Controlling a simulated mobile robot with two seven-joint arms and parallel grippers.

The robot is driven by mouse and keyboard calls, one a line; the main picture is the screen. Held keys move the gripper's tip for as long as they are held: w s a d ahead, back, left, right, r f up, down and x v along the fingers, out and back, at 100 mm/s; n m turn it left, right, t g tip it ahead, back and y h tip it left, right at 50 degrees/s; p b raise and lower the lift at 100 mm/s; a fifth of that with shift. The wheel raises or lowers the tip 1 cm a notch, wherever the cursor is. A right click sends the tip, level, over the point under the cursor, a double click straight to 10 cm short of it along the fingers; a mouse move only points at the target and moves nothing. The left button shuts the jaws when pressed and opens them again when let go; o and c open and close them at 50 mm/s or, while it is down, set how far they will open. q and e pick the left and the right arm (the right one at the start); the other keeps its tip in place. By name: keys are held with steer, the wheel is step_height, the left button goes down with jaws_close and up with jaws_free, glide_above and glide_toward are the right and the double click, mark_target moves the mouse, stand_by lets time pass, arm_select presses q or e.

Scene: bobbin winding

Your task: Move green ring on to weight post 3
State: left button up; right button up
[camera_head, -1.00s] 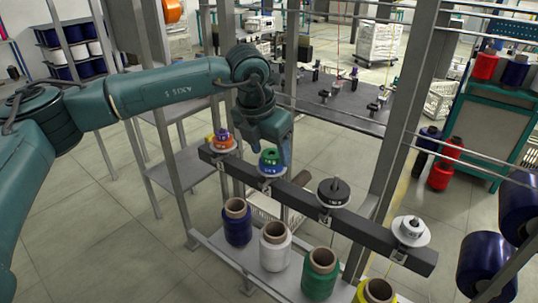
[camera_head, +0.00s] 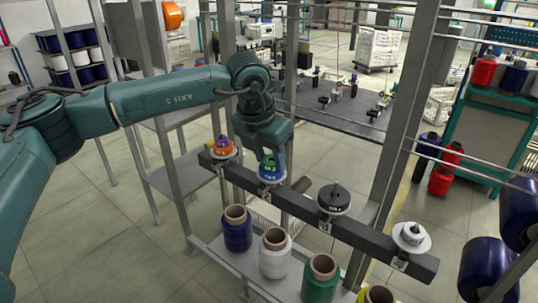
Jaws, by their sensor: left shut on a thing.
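The green ring (camera_head: 268,162) sits at the top of the second post's stack on the dark rail, above a blue ring (camera_head: 270,175) and a pale disc. My left gripper (camera_head: 268,158) comes down from above and is shut on the green ring, its fingers partly hiding it. I cannot tell whether the green ring touches the blue one. The third post from the left carries a black weight (camera_head: 334,197) on a pale disc. My right gripper is not in view.
The dark rail (camera_head: 300,203) also carries an orange and purple stack (camera_head: 222,146) at left and a grey weight (camera_head: 411,234) at right. Yarn bobbins, blue (camera_head: 237,232), white (camera_head: 274,257) and green (camera_head: 320,280), stand below. A metal upright (camera_head: 400,120) rises behind the rail.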

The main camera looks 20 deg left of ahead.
arm_select(q)
steer(key=shift+r+p, duration=0.65)
steer(key=shift+r, duration=0.6)
steer(key=shift+c, duration=0.2)
steer(key=shift+f, duration=0.1)
stand_by(0.5)
